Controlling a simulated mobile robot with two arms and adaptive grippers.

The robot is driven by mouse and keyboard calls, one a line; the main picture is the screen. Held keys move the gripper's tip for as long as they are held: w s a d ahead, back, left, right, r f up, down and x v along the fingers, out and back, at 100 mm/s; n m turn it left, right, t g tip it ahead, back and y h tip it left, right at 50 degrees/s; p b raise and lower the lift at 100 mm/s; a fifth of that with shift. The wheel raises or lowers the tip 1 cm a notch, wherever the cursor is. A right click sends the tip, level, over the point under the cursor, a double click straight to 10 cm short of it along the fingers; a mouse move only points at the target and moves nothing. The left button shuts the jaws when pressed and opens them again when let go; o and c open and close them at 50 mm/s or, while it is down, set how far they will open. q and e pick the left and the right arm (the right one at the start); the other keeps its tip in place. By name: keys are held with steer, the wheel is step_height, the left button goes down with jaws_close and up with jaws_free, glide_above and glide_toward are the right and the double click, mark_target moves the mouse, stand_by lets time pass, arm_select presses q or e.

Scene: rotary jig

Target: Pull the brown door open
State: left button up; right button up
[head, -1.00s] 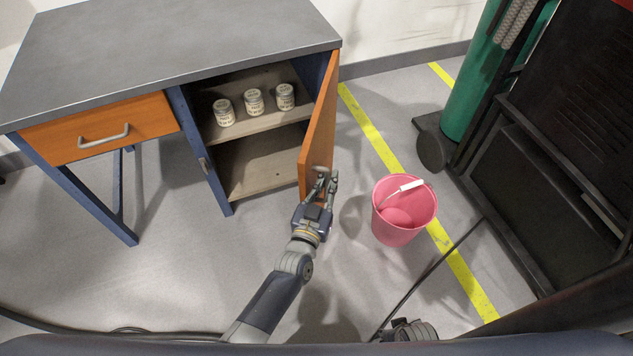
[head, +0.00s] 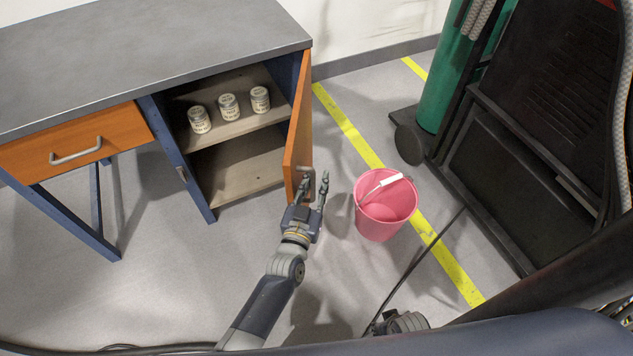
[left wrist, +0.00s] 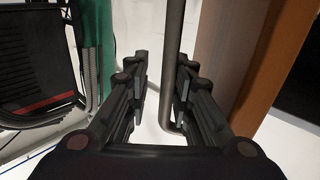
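The brown door (head: 299,125) of the desk cabinet stands ajar, swung well out from the cabinet. Its grey bar handle (head: 304,171) is near the door's lower free end. My left gripper (head: 317,181) is at the handle, with its fingers spread. In the left wrist view the open fingers (left wrist: 163,70) have the upright handle bar (left wrist: 173,55) between them, closer to the right finger, with the door (left wrist: 222,60) to the right. I cannot tell if a finger touches the bar. My right gripper (head: 402,323) shows partly at the bottom edge; its fingers are not clear.
Several small jars stand on the cabinet shelf (head: 240,127). A pink bucket (head: 383,212) stands on the floor just right of my left gripper. A black cart (head: 520,165) with a green cylinder (head: 448,85) stands further right. Floor in front of the cabinet is clear.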

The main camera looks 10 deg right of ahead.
arm_select(q)
steer(key=shift+a, duration=0.1)
steer(key=v, duration=1.2)
